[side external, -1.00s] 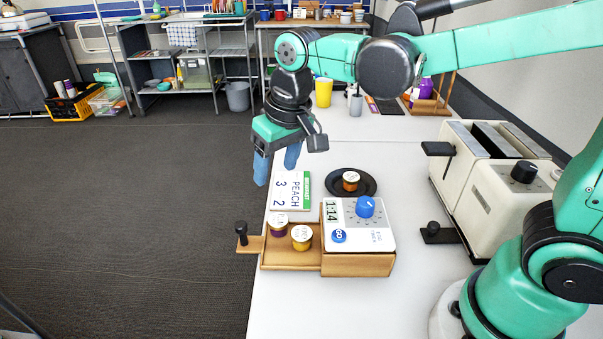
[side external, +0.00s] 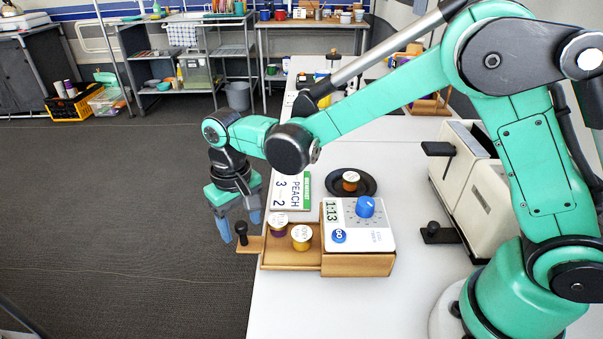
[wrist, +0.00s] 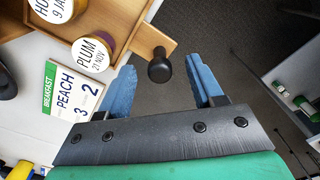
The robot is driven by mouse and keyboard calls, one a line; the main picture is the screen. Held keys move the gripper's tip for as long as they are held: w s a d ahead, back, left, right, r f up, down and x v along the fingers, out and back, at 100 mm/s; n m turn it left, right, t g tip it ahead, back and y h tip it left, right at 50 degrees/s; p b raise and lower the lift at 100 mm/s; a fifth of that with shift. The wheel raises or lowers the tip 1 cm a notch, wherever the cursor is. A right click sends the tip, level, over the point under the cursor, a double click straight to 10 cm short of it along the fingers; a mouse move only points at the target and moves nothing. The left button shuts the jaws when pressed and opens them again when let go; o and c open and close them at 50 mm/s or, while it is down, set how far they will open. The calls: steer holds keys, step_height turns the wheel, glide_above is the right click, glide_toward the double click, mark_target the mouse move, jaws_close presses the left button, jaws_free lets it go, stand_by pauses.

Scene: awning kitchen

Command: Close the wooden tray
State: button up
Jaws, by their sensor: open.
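The wooden tray (side external: 284,259) is pulled out to the left from under a white timer box (side external: 372,238) with a wooden base. It holds two small jars, a purple one (side external: 278,227) and a yellow one (side external: 301,238). A black knob (side external: 241,230) stands on the tray's left tab, past the table edge. My gripper (side external: 238,232) points down near the knob, its blue fingers open. In the wrist view the knob (wrist: 160,67) lies ahead of the gap between the fingertips (wrist: 164,78). The gripper is empty; contact with the knob is not visible.
A card reading PEACH 3 2 (side external: 288,190) lies behind the tray. A dark plate (side external: 350,183) with a small jar stands behind the timer box. A cream toaster-like appliance (side external: 465,190) is at right. Left of the table edge is open floor.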

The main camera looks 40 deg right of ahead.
jaws_close()
stand_by(1.4)
